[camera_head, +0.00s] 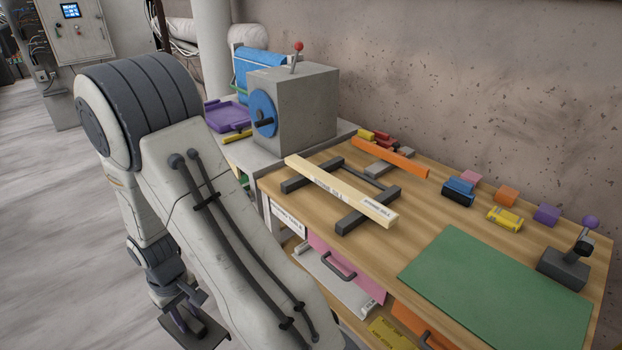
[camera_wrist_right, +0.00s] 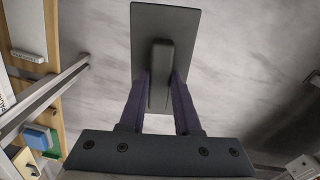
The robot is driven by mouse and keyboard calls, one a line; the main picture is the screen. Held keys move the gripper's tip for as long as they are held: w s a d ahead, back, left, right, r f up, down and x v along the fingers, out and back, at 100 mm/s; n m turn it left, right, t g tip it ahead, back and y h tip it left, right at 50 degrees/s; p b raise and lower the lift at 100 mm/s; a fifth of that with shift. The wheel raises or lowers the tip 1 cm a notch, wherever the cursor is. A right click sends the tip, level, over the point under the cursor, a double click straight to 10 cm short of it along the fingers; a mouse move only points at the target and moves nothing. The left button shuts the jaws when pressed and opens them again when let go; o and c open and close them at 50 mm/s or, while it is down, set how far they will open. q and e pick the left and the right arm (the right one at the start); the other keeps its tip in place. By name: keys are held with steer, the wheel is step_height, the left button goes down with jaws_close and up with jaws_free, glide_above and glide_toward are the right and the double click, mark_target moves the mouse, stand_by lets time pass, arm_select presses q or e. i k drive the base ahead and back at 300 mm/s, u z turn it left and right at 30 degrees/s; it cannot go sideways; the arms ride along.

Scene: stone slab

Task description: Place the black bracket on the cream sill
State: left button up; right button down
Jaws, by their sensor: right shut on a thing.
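The cream sill (camera_head: 335,190) is a long bar with printed lettering, lying across a dark grey frame (camera_head: 368,207) on the wooden bench. Its top looks bare. My right gripper (camera_head: 184,312) is low at the lower left of the head view, off the bench and above the floor. In the right wrist view, the right gripper (camera_wrist_right: 160,88) is shut on the raised rib of the black bracket (camera_wrist_right: 184,28), a flat dark plate. The bracket (camera_head: 196,331) is partly hidden by the gripper in the head view. My left gripper is not in view.
A grey machine box (camera_head: 305,105) with a blue wheel stands behind the sill's left end. An orange bar (camera_head: 390,157) lies behind the sill. A green mat (camera_head: 495,285), several small blocks and a purple-knobbed lever (camera_head: 568,260) occupy the right side.

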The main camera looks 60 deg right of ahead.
mark_target(334, 181)
steer(key=z, duration=0.05)
steer(key=i, duration=2.85)
steer(key=z, duration=3.2)
